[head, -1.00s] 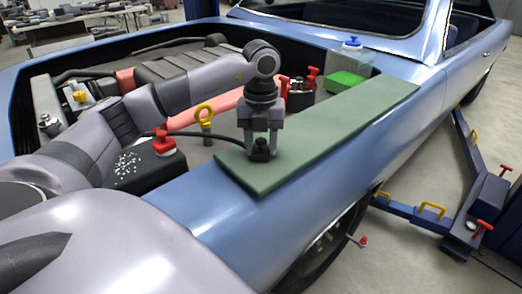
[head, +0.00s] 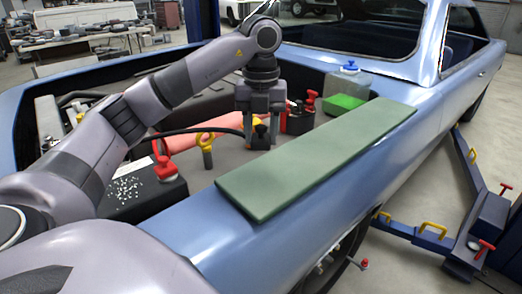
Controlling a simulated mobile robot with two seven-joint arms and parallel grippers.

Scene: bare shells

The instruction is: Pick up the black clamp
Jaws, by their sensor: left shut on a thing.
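The black clamp (head: 261,139) is between the fingers of my left gripper (head: 262,130), which is shut on it. The gripper points down and holds the clamp over the engine bay, just past the inner edge of the green mat (head: 310,160). A black cable runs from the clamp to the left, toward the battery (head: 135,194). The fingers hide part of the clamp. My right gripper is not in view.
A red clamp (head: 165,168) is at the battery. A yellow-ringed dipstick (head: 206,145) stands left of my gripper. Red-capped parts (head: 300,115) and a green-filled reservoir (head: 346,88) stand to the right. The mat on the blue fender is bare.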

